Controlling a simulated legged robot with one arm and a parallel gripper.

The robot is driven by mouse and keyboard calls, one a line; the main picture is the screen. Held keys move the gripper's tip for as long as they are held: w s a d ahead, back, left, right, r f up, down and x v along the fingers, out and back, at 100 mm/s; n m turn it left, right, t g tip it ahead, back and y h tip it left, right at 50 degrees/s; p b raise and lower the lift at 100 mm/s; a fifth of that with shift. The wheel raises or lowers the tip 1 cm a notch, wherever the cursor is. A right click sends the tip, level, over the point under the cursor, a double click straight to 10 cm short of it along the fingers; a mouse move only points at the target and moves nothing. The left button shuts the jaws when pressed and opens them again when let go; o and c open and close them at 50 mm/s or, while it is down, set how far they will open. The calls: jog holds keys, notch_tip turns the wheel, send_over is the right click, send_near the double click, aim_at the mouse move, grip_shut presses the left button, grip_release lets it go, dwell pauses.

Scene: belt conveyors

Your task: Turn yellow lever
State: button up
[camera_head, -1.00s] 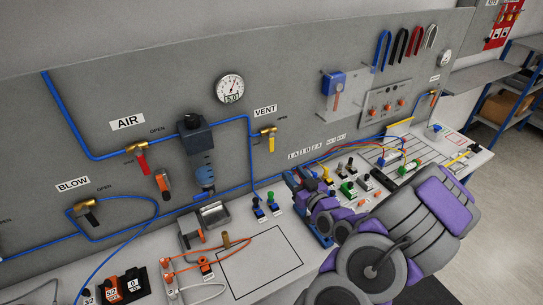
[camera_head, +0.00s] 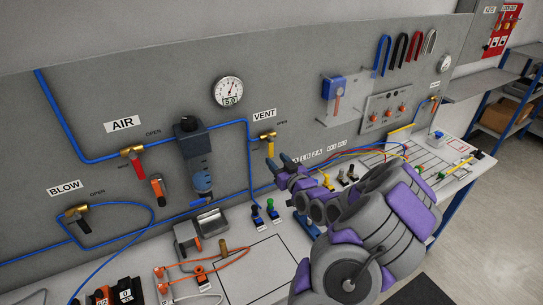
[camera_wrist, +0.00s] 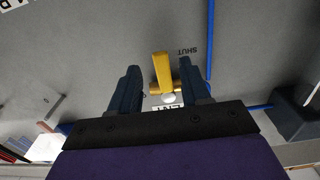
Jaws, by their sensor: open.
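The yellow lever (camera_head: 271,148) hangs down from the brass VENT valve (camera_head: 264,136) on the grey panel. In the wrist view, which is upside down, the yellow lever (camera_wrist: 162,68) points up from the brass valve body (camera_wrist: 154,90). My gripper (camera_head: 278,161) is open and empty, with its fingertips close to the lower end of the lever. In the wrist view my gripper's fingers (camera_wrist: 161,72) stand on either side of the lever, with gaps. I cannot tell how much depth separates them from it.
A blue pipe (camera_head: 249,150) runs down the panel left of the lever. The regulator (camera_head: 193,150) and the red AIR lever (camera_head: 137,162) are farther left. The bench below holds small coloured valves (camera_head: 257,217). A gauge (camera_head: 229,91) sits above.

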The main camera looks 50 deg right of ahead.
aim_at(272, 155)
jog(key=shift+x, duration=2.3)
jog(key=shift+c, duration=0.3)
grip_shut()
